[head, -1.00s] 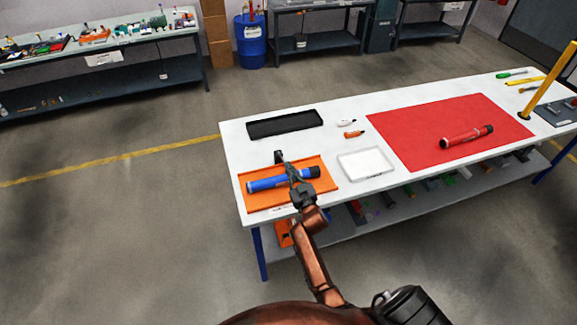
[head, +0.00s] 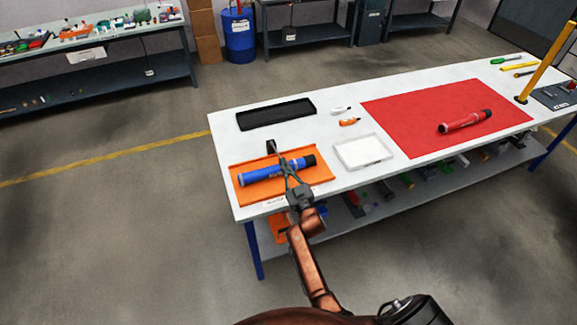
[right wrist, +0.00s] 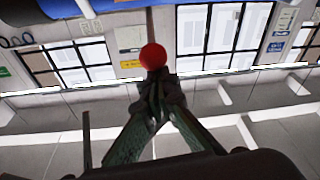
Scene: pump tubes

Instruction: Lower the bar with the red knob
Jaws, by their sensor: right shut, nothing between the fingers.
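The red knob (right wrist: 153,56) is a round ball in the right wrist view, just beyond my fingertips; I cannot tell whether they touch it. A dark narrow bar (right wrist: 150,25) runs up behind it. In the head view I cannot make out the knob; a dark upright part (head: 271,146) stands at the back of the orange tray (head: 318,180). My right gripper (head: 284,163) reaches across the tube's right part, and also shows in the wrist view (right wrist: 152,85), shut and empty. My left gripper is out of view.
A black tray (head: 276,113), a white tray (head: 364,152) and small markers (head: 349,122) are near on the white table. A red mat (head: 405,110) with a red tube (head: 465,122) lies to the right. A yellow post (head: 545,65) stands at the far right.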

